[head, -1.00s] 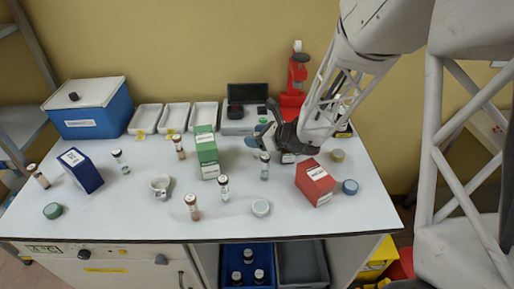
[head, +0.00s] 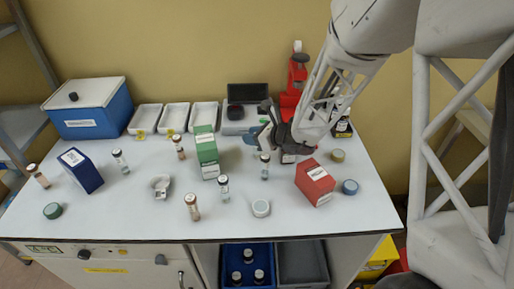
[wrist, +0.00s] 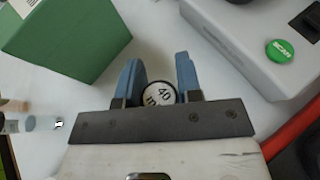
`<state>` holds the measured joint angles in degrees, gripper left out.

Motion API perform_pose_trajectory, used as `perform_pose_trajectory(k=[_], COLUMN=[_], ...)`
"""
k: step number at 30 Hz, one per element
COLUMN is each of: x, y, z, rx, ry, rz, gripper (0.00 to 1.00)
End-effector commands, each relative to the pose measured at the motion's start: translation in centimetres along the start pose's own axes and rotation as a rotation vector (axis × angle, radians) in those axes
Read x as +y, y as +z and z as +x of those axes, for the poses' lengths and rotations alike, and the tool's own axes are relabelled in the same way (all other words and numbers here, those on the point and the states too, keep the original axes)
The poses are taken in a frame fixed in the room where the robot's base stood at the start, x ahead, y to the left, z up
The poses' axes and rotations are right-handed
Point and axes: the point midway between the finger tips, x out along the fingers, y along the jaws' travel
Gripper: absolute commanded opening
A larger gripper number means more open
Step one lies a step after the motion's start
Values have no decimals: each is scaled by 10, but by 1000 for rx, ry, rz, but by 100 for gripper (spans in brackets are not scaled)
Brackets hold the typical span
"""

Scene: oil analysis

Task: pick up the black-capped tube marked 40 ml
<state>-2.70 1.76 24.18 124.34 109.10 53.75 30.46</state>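The 40 ml tube is seen from above in the wrist view, where its round cap (wrist: 159,95) has a white top marked 40 ml and a dark rim. The cap shows between the two blue fingers of my gripper (wrist: 160,68), which are apart.
A green box (head: 207,155) stands left of my gripper and a red box (head: 314,183) to its right. A grey device (wrist: 250,55) with a green SCAN button is close by. Other tubes (head: 223,188) (head: 192,207) and a round white lid (head: 261,208) stand nearer the front.

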Motion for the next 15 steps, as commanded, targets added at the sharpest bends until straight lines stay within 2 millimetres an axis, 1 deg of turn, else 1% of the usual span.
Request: perform_pose_trajectory(k=[1,4,5,15], x=[0,0,0,0], y=[0,0,0,3], z=[0,0,0,-1], rx=[0,0,0,-1], ry=[0,0,0,0], rz=[0,0,0,0], gripper=[25,9,8,7])
